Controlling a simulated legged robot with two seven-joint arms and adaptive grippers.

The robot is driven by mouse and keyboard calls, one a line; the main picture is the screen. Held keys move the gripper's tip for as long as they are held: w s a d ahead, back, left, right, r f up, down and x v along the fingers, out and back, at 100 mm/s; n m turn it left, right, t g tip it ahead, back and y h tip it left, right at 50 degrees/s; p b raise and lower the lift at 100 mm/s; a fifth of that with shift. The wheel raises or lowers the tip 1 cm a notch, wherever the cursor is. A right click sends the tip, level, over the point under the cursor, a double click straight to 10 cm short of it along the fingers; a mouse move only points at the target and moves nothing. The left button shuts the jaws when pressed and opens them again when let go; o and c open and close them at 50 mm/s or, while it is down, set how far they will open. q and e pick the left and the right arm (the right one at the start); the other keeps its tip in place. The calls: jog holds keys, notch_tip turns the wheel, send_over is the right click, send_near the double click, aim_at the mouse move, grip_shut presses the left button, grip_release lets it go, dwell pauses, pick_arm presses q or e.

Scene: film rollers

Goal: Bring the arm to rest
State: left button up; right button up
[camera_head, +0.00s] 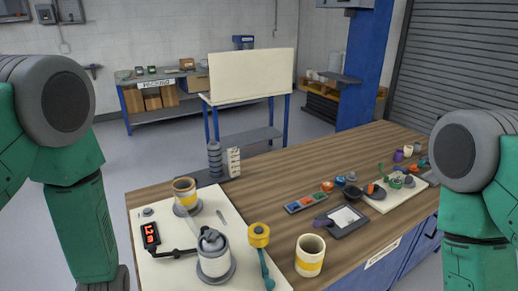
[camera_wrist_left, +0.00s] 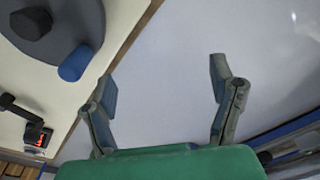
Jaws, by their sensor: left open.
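My left gripper (camera_wrist_left: 162,74) is open and empty in the left wrist view, its two fingers spread wide over bare grey floor. No object is held by the left gripper.
A wooden bench (camera_head: 262,190) holds a white board (camera_head: 147,268) with a yellow-banded roller (camera_head: 185,193), a grey-topped roller (camera_head: 213,255) and a red-digit display (camera_head: 151,235). A yellow-banded cup (camera_head: 310,256) stands right of it. Floor left of the bench is clear.

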pick_arm(q)
jog(key=s+f+m+h, duration=0.1)
jog(key=s+f+m, duration=0.1)
jog(key=s+m, duration=1.45)
notch_tip(320, 180, down, 18)
jog(key=w+d+b, duration=0.2)
jog(key=b, duration=1.6)
jog(key=shift+r+m+t, duration=0.2)
jog(key=shift+m+t, duration=0.15)
jog(key=shift+t, duration=0.05)
